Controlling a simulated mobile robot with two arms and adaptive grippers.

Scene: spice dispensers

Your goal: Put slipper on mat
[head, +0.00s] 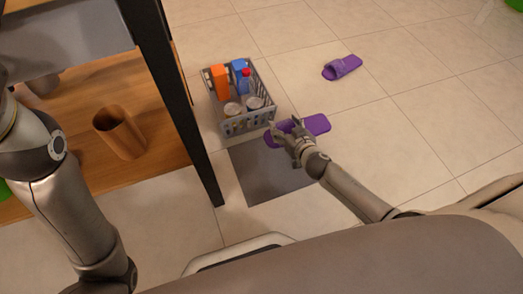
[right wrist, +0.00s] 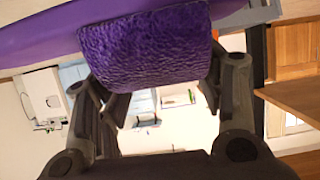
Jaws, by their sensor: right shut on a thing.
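A purple slipper (head: 316,124) is held in my right gripper (head: 296,143), just beyond the far right part of the grey mat (head: 262,178) in the head view. I cannot tell how high it is above the floor. In the right wrist view the slipper's textured strap (right wrist: 145,48) lies between the fingers of my right gripper (right wrist: 150,92). A second purple slipper (head: 342,67) lies on the tiled floor farther back, apart from the mat. My left arm shows at the left, but its gripper is out of view.
A grey basket (head: 249,125) with bottles, cartons and cans stands at the mat's far edge. A wooden shelf unit with a dark post (head: 176,95) is left of the mat and holds a brown cup (head: 120,134). The tiled floor (head: 430,110) at the right is clear.

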